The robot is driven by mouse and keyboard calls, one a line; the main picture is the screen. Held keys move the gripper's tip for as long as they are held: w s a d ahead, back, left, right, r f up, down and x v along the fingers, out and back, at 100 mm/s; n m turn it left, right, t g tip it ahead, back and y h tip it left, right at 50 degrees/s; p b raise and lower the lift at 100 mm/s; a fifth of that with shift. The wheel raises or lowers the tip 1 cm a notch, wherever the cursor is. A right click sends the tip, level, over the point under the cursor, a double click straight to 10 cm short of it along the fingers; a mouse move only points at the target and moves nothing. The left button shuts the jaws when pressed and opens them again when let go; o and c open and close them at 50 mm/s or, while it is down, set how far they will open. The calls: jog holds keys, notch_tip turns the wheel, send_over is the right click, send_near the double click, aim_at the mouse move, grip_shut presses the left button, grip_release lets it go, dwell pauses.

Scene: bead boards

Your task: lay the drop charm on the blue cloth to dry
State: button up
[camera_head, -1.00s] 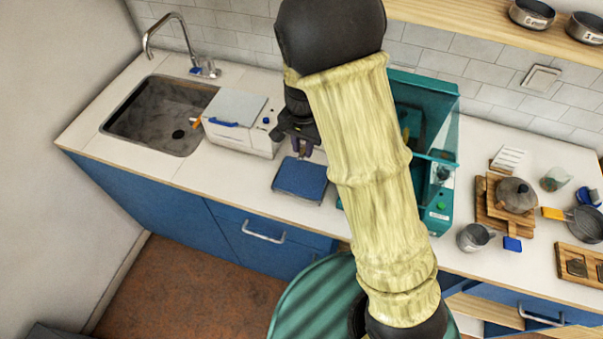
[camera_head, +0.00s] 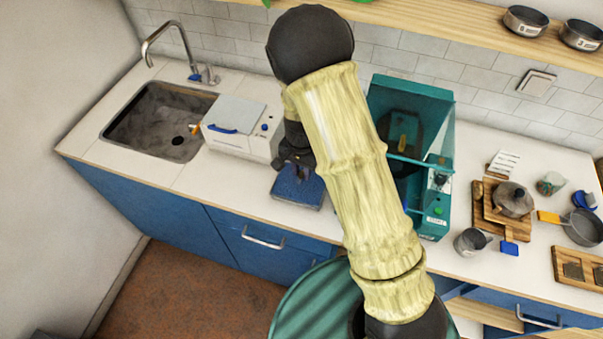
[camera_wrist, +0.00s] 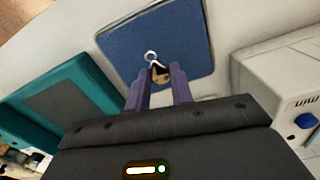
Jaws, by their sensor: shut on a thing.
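The blue cloth (camera_head: 297,189) is a flat square on the white counter, in front of the white box. It also shows in the wrist view (camera_wrist: 190,45), directly beyond my fingertips. My gripper (camera_wrist: 160,78) is shut on the drop charm (camera_wrist: 160,73), a small dark and tan piece with a pale ring at its end. The charm is over the near edge of the cloth in the wrist view; whether it touches the cloth I cannot tell. In the head view my gripper (camera_head: 297,172) is over the cloth's back part, and the charm is too small to make out.
A white box with a blue handle (camera_head: 240,125) stands close behind and left of the cloth. A teal open-fronted case (camera_head: 437,205) stands to the right. The sink (camera_head: 155,120) is at the far left. Bare counter lies left of the cloth.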

aim_at(302, 173)
jog(key=shift+f, duration=1.15)
jog(key=shift+f, duration=0.1)
jog(key=o, duration=0.9)
jog(key=shift+o, duration=0.2)
notch_tip(302, 173, up, 12)
jog(key=b, duration=0.1)
jog(key=shift+b, duration=0.3)
